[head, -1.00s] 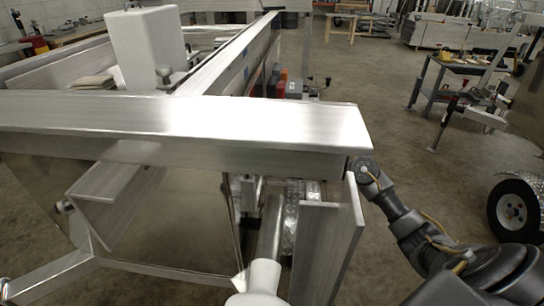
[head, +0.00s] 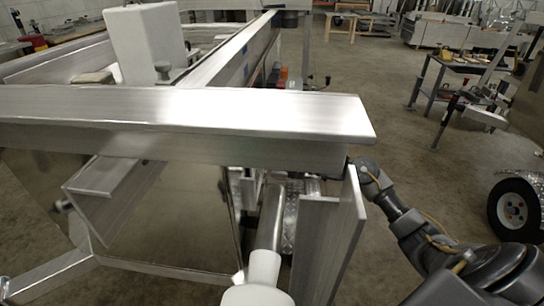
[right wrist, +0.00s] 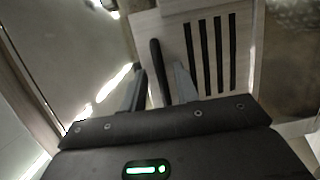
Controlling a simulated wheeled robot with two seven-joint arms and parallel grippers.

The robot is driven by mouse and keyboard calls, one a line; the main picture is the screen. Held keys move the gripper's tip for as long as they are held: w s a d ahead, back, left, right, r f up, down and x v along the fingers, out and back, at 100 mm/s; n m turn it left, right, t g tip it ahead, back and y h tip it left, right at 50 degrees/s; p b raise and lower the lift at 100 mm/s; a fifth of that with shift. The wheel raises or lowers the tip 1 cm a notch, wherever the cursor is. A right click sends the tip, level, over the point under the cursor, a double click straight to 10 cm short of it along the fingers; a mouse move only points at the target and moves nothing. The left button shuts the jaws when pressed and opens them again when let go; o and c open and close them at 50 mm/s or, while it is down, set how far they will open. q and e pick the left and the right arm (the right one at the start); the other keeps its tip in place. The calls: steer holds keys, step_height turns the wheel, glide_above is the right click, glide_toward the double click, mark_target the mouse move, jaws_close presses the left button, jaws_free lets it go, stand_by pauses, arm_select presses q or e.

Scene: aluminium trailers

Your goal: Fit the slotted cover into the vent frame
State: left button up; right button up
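A pale panel with several dark parallel slots (right wrist: 211,60), which looks like the slotted cover, shows at the upper right of the right wrist view. My right gripper (right wrist: 160,76) has its fingers apart, one on each side of a dark rounded bar (right wrist: 158,70) beside the slots. I cannot tell whether the bar belongs to the panel or whether the fingers touch it. In the head view my right arm (head: 425,238) comes from the lower right, and its gripper is hidden behind the aluminium. My left gripper is out of view. I cannot pick out the vent frame for certain.
A wide aluminium beam (head: 190,113) crosses the head view, with an upright aluminium plate (head: 345,235) below its right end. A white box (head: 146,45) stands behind the beam. A trailer wheel (head: 514,210) is at the right. The floor (head: 385,100) between is clear.

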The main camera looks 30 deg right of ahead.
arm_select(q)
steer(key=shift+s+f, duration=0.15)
arm_select(e)
steer(key=shift+s, duration=0.1)
